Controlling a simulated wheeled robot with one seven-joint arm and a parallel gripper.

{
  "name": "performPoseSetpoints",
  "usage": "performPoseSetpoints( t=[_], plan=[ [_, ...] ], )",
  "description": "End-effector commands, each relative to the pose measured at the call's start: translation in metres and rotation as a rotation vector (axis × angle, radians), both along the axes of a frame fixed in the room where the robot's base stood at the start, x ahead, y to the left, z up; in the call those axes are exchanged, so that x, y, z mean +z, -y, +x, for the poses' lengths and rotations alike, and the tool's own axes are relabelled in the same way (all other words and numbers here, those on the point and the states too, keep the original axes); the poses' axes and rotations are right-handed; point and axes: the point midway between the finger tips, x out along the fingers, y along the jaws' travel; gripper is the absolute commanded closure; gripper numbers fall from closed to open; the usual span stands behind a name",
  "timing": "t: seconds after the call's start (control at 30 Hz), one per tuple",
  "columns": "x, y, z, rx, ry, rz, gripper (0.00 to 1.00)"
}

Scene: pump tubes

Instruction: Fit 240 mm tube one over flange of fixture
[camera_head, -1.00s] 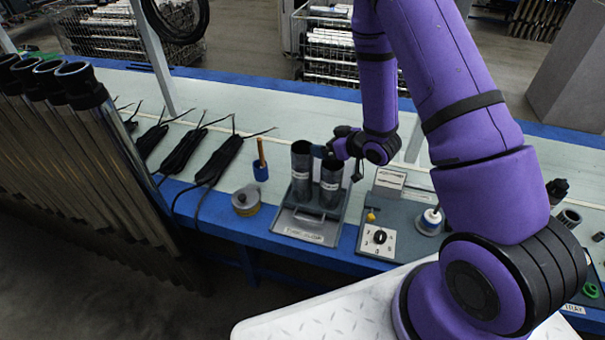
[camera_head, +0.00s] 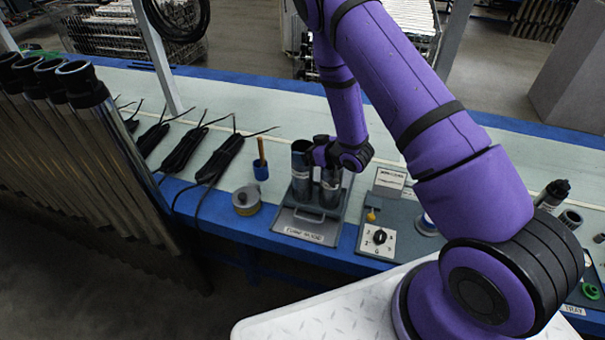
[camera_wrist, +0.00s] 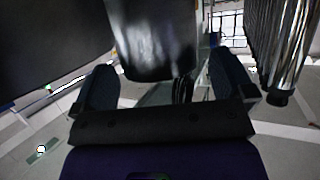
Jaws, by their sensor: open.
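Two dark grey tubes with white labels stand upright in a tray: the left tube (camera_head: 301,178) and the right tube (camera_head: 331,190). The tray (camera_head: 304,236) has a labelled front edge. My gripper (camera_head: 318,155) is at the tubes' upper ends and hides part of the right tube's top. In the wrist view my open gripper (camera_wrist: 163,65) has one jaw on each side of a shiny dark tube (camera_wrist: 155,40), with a gap showing at the right. I cannot tell which tube that is. A round white and blue piece (camera_head: 427,224), possibly the flanged fixture, is partly hidden by my arm.
A panel with a dial (camera_head: 379,238) stands right of the tray. Long tubes (camera_head: 85,130) lean at the far left. Black bundles (camera_head: 218,160) lie on the bench.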

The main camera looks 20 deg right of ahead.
Motion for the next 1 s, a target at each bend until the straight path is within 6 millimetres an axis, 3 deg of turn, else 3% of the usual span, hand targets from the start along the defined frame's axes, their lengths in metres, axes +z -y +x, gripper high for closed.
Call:
performPoseSetpoints(
  t=[0.2, 0.5, 0.83, 0.87, 1.0],
  plan=[
    [-0.010, -0.012, 0.020, 0.002, 0.001, -0.002, 0.00],
    [-0.011, -0.013, 0.023, 0.000, 0.000, -0.001, 0.02],
    [-0.011, -0.013, 0.022, -0.001, 0.001, -0.001, 0.78],
    [-0.010, -0.013, 0.023, -0.001, 0.002, 0.000, 0.82],
    [-0.010, -0.013, 0.023, -0.001, 0.002, 0.000, 0.82]
  ],
)
